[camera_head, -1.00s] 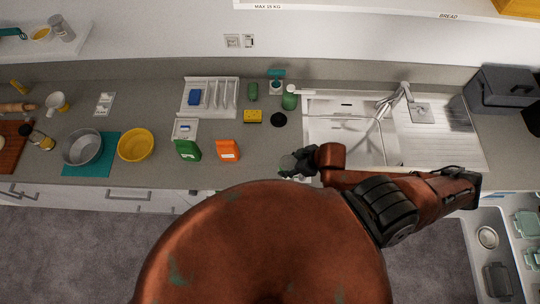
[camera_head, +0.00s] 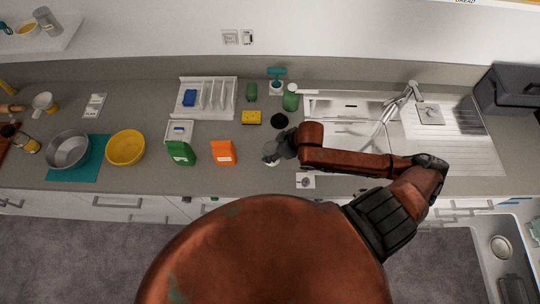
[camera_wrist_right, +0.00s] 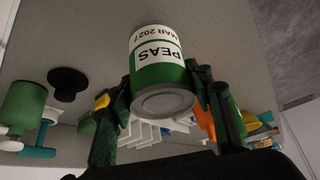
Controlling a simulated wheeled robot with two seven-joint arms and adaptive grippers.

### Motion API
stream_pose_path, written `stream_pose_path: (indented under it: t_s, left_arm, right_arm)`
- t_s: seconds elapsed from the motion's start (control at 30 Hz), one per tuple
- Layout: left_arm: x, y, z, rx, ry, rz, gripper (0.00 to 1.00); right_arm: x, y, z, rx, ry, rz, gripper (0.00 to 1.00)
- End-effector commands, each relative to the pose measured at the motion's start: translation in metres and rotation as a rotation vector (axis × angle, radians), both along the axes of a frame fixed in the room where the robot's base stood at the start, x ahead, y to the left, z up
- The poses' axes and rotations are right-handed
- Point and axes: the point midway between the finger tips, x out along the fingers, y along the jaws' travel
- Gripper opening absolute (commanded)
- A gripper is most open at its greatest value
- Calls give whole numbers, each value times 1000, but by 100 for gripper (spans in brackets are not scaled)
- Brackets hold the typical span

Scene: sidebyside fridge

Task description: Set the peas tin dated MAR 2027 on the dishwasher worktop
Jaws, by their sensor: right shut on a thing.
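The peas tin (camera_wrist_right: 158,70) is green and white, with "PEAS" and "MAR 2027" reading upside down in the right wrist view. My right gripper (camera_wrist_right: 165,95) is shut around its sides, one finger on each side. In the head view the tin (camera_head: 270,152) shows partly, at the tip of my right gripper (camera_head: 282,148), over the grey worktop (camera_head: 230,180) and right of the orange box. I cannot tell whether it touches the worktop. Which stretch is over the dishwasher is not clear. My left gripper is not in view.
An orange box (camera_head: 222,152) and green container (camera_head: 181,153) stand left of the tin. The sink (camera_head: 345,130) is to the right. A small white plate (camera_head: 305,181) lies near the front edge.

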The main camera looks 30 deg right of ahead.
Motion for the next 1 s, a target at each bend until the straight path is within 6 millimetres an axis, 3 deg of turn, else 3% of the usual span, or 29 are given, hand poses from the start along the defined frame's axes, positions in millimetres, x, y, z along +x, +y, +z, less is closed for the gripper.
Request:
stream_pose_path:
  t_s: [0.3, 0.5, 0.87, 0.9, 1.0]
  left_arm:
    - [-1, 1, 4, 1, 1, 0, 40]
    - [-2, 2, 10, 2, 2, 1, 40]
    - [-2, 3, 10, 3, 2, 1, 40]
    - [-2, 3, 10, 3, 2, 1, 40]
    - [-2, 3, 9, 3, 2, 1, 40]
  right_arm:
    - [19, 1, -25, 2, 1, -1, 8]
    - [17, 1, -49, 0, 1, 0, 8]
    - [17, 1, -53, 0, -1, 2, 8]
    - [16, 1, -55, -1, 2, 1, 48]
    - [16, 1, -55, -1, 2, 1, 55]
